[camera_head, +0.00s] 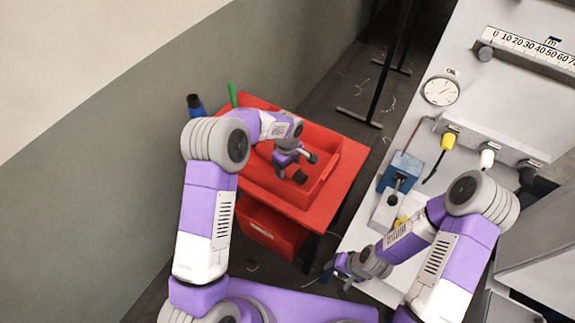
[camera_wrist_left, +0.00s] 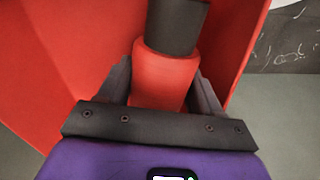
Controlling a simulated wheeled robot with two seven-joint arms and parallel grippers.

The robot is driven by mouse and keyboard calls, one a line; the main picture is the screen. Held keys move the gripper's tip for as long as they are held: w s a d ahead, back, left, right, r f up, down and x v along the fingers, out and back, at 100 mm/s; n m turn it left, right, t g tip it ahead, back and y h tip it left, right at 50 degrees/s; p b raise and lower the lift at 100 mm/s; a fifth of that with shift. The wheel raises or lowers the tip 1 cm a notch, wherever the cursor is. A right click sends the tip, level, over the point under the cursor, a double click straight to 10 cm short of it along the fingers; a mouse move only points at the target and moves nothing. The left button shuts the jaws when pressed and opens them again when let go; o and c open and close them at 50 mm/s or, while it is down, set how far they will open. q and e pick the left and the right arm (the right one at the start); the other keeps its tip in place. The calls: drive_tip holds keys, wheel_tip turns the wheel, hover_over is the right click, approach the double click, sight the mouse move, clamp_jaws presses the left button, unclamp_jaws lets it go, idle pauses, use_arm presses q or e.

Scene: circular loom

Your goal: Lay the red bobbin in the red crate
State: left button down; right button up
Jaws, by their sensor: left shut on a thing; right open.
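The red crate (camera_head: 325,182) stands on top of a red cart at the centre of the head view. My left gripper (camera_head: 303,168) is over the inside of the crate, pointing down and to the right. In the left wrist view, its fingers are shut around the red bobbin (camera_wrist_left: 163,78), which has a dark grey end (camera_wrist_left: 178,25). The bobbin is hard to pick out in the head view. I cannot tell whether it touches the crate floor. My right gripper (camera_head: 335,274) is open, low beside the grey machine, with no object visible in it.
The red cart (camera_head: 335,212) has a red drawer-like bin (camera_head: 270,228) below. A blue-capped bottle (camera_head: 195,105) and a green handle (camera_head: 232,95) are at its back left. The machine at right carries a blue block (camera_head: 400,170), a gauge (camera_head: 441,91) and coloured plugs.

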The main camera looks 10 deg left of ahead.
use_arm(q)
drive_tip(key=shift+f+b, duration=1.8)
drive_tip(key=shift+f, duration=1.05)
drive_tip(key=shift+f+b, duration=0.65)
drive_tip(key=shift+f, duration=0.2)
drive_tip(key=shift+c, duration=0.6)
unclamp_jaws()
wheel_tip(320, 180, up, 8)
drive_tip(key=shift+f+p, duration=0.15)
drive_tip(key=shift+p, duration=0.65)
